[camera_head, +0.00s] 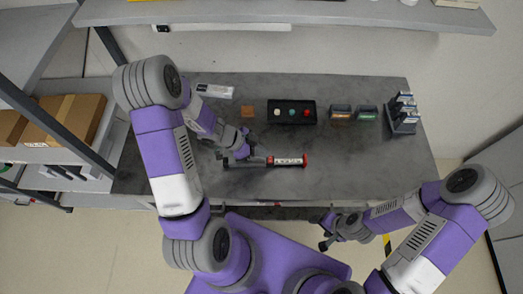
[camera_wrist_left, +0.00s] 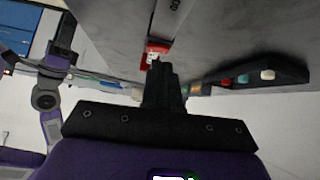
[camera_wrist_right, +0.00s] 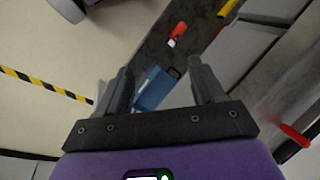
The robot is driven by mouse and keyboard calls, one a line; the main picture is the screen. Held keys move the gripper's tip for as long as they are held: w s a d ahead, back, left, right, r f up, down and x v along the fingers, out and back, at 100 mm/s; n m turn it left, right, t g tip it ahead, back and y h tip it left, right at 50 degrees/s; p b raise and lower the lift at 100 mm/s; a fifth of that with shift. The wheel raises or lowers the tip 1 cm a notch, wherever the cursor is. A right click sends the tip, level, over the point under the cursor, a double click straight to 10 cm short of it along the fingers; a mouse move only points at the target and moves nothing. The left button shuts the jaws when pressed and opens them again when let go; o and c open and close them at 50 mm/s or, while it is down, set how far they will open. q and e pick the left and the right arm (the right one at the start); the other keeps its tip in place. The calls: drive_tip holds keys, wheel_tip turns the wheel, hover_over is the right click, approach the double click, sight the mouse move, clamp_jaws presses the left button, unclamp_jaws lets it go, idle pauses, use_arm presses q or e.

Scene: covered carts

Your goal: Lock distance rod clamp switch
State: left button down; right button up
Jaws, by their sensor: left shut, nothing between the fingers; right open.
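The distance rod (camera_head: 288,161) lies on the grey table, dark on the left with a white-labelled section and a red end on the right. Its clamp switch cannot be made out clearly. My left gripper (camera_head: 240,152) is shut and empty, right over or beside the rod's dark left part; whether it touches is unclear. In the left wrist view the shut fingers (camera_wrist_left: 162,68) are near a small red and white part (camera_wrist_left: 154,50). My right gripper (camera_head: 326,232) is open and empty, in front of the table's front edge. It also shows in the right wrist view (camera_wrist_right: 160,72).
Behind the rod, a black tray (camera_head: 272,118) holds white, green and red round pieces. A brown block (camera_head: 247,111) stands left of it. Small boxes (camera_head: 341,113) and a dark rack (camera_head: 402,127) stand on the right. The table's right front is clear. Cardboard boxes (camera_head: 78,116) fill a left shelf.

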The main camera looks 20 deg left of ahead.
use_arm(q)
wheel_tip(320, 180, up, 2)
drive_tip(key=shift+w+r+p, duration=0.1)
drive_tip(key=shift+r+p, duration=0.1)
drive_tip(key=shift+p, duration=0.85)
drive_tip(key=p+v, duration=0.2)
drive_tip(key=v, duration=0.7)
drive_tip(key=shift+a, duration=0.55)
drive_tip(key=shift+f, duration=0.1)
